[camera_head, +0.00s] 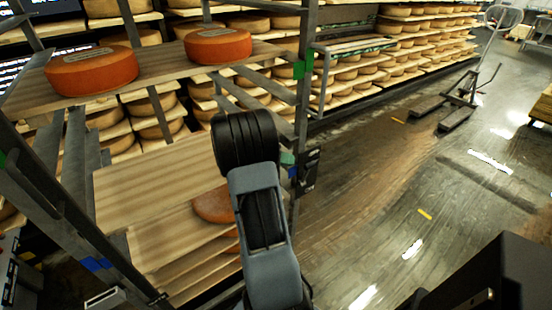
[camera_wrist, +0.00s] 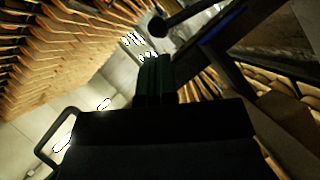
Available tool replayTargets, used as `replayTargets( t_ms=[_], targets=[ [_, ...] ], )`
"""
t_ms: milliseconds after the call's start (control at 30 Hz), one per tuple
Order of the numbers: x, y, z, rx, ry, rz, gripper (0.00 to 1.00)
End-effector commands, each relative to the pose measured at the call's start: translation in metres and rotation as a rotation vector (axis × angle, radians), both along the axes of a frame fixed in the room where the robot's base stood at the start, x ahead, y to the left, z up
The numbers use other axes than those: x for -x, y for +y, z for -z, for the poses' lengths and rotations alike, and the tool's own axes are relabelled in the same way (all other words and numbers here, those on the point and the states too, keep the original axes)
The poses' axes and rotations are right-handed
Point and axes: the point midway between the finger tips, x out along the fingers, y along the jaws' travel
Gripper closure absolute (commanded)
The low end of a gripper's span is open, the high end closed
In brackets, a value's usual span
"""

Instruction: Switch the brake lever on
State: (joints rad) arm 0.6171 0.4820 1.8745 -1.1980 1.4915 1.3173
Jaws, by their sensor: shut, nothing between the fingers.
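In the wrist view, the two dark fingers of my gripper (camera_wrist: 153,78) are pressed together, with nothing between them. A dark bar with a round black knob (camera_wrist: 158,27) is just beyond the fingertips; it looks like the brake lever. I cannot tell whether the fingers touch it, or which way it is switched. In the head view, my black wrist and grey arm link stand in front of the rack and hide most of the gripper. A black fitting (camera_head: 308,172) is on the rack's upright post, just right of my wrist.
A rack with wooden shelves (camera_head: 150,170) stands close around my arm. Its top board holds two orange cheese wheels (camera_head: 92,72) (camera_head: 218,46). Another wheel (camera_head: 213,205) lies lower, partly behind my arm. The floor (camera_head: 380,220) to the right is open, with a pallet jack (camera_head: 460,100) farther back.

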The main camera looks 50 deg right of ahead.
Motion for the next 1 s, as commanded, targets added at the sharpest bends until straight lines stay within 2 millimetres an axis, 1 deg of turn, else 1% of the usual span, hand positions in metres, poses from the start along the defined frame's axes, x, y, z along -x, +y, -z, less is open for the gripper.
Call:
replayTargets(
  t_ms=[33,100,300,833,1000],
  targets=[
    [0.005,-0.004,0.002,-0.001,0.001,0.003,1.00],
    [0.010,-0.009,0.004,0.000,0.000,0.002,1.00],
    [0.019,-0.017,0.009,-0.001,0.000,0.001,1.00],
    [0.021,-0.019,0.011,0.003,-0.010,0.002,1.00],
    [0.027,-0.021,0.013,0.019,-0.054,0.018,1.00]
  ],
)
